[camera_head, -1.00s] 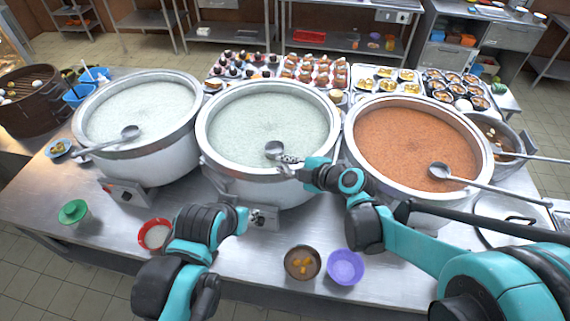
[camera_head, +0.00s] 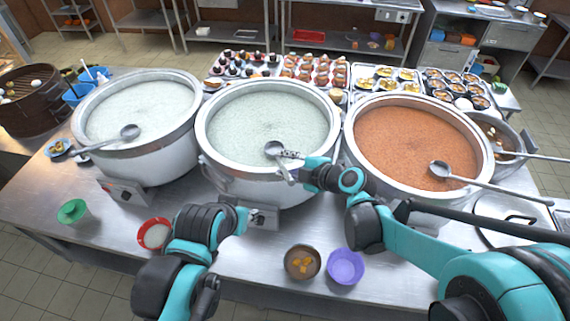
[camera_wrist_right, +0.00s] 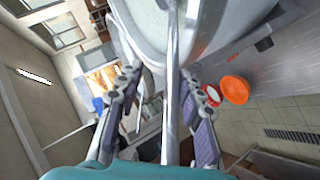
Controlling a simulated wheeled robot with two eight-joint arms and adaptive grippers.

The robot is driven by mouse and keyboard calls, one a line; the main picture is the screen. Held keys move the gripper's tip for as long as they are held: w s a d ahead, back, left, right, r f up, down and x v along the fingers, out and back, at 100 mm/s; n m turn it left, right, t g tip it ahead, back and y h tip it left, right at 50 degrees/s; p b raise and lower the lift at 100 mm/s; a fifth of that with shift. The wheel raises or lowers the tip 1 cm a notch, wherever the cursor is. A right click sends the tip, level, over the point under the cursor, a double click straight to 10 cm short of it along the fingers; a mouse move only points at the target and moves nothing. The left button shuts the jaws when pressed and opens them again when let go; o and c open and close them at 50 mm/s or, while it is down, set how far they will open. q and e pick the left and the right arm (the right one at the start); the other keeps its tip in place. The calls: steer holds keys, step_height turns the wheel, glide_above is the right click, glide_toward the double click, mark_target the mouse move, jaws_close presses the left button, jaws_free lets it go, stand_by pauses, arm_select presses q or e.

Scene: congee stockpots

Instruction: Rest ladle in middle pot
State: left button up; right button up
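The middle pot (camera_head: 222,168) is a large steel pot of pale congee. A steel ladle (camera_head: 274,148) has its bowl at the pot's front right, inside the rim, and its handle comes out over the front rim. My right gripper (camera_head: 290,166) is at this handle by the rim. In the right wrist view the ladle handle (camera_wrist_right: 172,75) runs between the two spread fingers of my right gripper (camera_wrist_right: 165,100), with gaps on both sides. My left arm is in front of the pot; its fingers (camera_head: 258,217) are too unclear to read.
A left pot of pale congee (camera_head: 160,158) and a right pot of orange congee (camera_head: 352,165) flank it, each with a ladle. A red bowl (camera_head: 142,243), a brown bowl (camera_head: 290,272) and a purple bowl (camera_head: 345,280) stand along the front. Food trays (camera_head: 268,74) fill the back.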

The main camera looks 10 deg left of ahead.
steer(key=shift+d, duration=0.1)
steer(key=v, duration=1.2)
steer(key=s+d+f+m+h+b, duration=0.5)
steer(key=d+f+m+b, duration=0.3)
steer(key=f+m, duration=0.3)
steer(key=s+d+f+m+h+b, duration=0.5)
steer(key=d+f+m+b, duration=0.3)
steer(key=d+f+m, duration=0.3)
steer(key=shift+s+m+b, duration=0.35)
steer(key=shift+s+m, duration=0.15)
steer(key=shift+m, duration=0.2)
steer(key=shift+d+f, duration=0.1)
